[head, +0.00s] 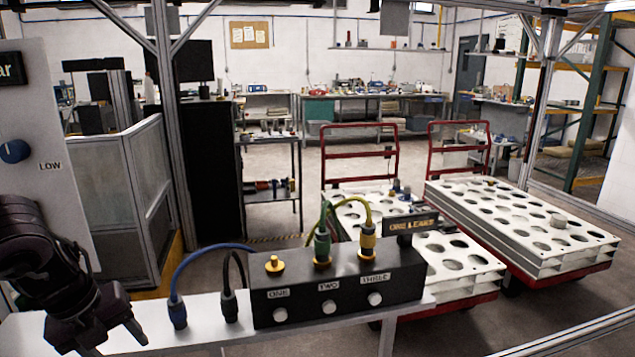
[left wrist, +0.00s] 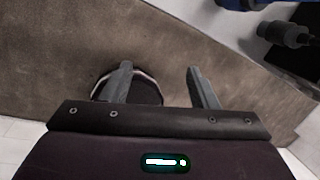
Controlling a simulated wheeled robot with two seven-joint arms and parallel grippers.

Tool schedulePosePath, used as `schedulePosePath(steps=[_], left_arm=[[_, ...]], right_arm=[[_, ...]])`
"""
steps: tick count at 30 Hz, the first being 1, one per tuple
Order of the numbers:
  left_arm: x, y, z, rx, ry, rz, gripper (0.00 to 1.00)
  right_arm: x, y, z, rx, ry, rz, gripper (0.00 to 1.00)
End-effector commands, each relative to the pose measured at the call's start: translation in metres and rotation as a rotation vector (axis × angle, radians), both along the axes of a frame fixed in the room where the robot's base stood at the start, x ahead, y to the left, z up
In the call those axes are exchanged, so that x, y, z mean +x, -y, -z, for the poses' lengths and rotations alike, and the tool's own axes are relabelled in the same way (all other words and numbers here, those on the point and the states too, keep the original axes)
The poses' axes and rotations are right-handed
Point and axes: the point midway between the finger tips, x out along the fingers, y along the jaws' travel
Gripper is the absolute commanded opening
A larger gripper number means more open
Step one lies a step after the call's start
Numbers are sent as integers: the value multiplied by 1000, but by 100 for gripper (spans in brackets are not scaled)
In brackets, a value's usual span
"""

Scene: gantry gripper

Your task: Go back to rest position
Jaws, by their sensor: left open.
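My left gripper (head: 112,342) is at the lower left of the head view, over the left part of the white ledge. In the left wrist view its two fingers (left wrist: 160,85) stand apart with nothing between them. A black control box (head: 340,285) labelled ONE, TWO, THREE sits on the ledge to the right of the gripper, apart from it. A blue plug (head: 178,312) and a black plug (head: 229,305) stand left of the box. A green plug (head: 322,240) and a yellow plug (head: 367,236) stand on its top. My right gripper is out of view.
A grey panel with a blue knob (head: 14,151) marked LOW stands at the left. Two red carts with white perforated tops (head: 520,225) stand behind the ledge. Metal frame posts (head: 170,120) rise around the station. Workbenches (head: 370,97) line the back wall.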

Motion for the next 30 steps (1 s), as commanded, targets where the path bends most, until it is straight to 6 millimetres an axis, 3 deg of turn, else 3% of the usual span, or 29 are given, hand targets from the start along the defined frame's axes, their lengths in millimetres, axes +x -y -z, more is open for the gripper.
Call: schedulePosePath(steps=[9,15,23,30], left_arm=[[3,-2,91,-241,240,-287,54],[-5,13,132,-391,367,-592,54],[-34,37,168,-544,417,-1114,54],[-82,67,187,-611,294,-1654,54]], right_arm=[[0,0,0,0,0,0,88],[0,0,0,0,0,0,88],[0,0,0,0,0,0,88],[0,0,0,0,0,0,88]])
